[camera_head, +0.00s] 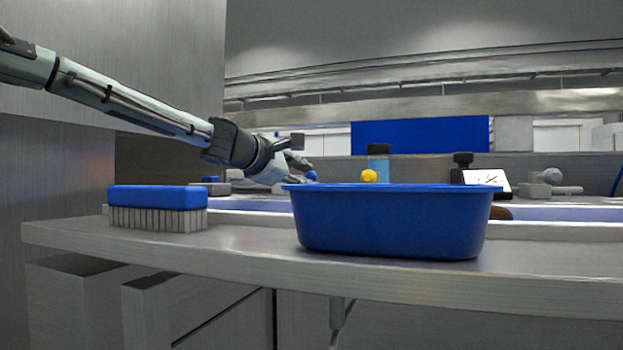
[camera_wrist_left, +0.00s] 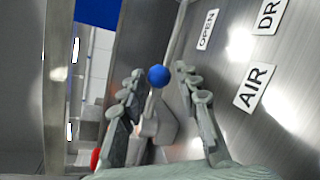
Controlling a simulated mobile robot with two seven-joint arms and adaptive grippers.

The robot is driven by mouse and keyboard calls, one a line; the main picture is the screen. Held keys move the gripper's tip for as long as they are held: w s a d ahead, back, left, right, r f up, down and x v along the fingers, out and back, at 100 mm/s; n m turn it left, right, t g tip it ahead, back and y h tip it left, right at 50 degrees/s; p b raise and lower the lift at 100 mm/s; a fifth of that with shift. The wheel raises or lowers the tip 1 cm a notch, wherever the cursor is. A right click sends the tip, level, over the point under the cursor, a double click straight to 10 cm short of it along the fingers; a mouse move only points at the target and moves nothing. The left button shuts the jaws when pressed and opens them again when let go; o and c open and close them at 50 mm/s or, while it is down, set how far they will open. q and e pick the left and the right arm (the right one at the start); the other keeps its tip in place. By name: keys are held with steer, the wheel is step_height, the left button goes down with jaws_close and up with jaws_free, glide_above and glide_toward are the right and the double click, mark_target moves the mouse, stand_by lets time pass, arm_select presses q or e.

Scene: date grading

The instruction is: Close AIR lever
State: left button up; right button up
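The lever with a round blue knob (camera_wrist_left: 158,76) on a grey body (camera_wrist_left: 158,125) stands beside the AIR label (camera_wrist_left: 255,87) in the left wrist view. In the head view the blue knob (camera_head: 311,175) shows just above the blue tub's left rim. My left gripper (camera_head: 298,164) reaches in from the left, close to the knob. In the left wrist view the left gripper (camera_wrist_left: 159,71) is open, with one finger on each side of the knob. No finger clearly touches it. The lever's lower part is hidden by the tub in the head view. My right gripper is not in view.
A blue tub (camera_head: 390,222) stands on the counter's front (camera_head: 250,255), with a blue brush (camera_head: 158,198) to its left. Behind are a yellow knob (camera_head: 369,176), a blue bottle (camera_head: 378,160) and a grey knob (camera_head: 552,175). An OPEN label (camera_wrist_left: 207,29) is on the metal panel.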

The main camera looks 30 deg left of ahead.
arm_select(q)
steer(key=shift+x, duration=1.2)
jaws_close()
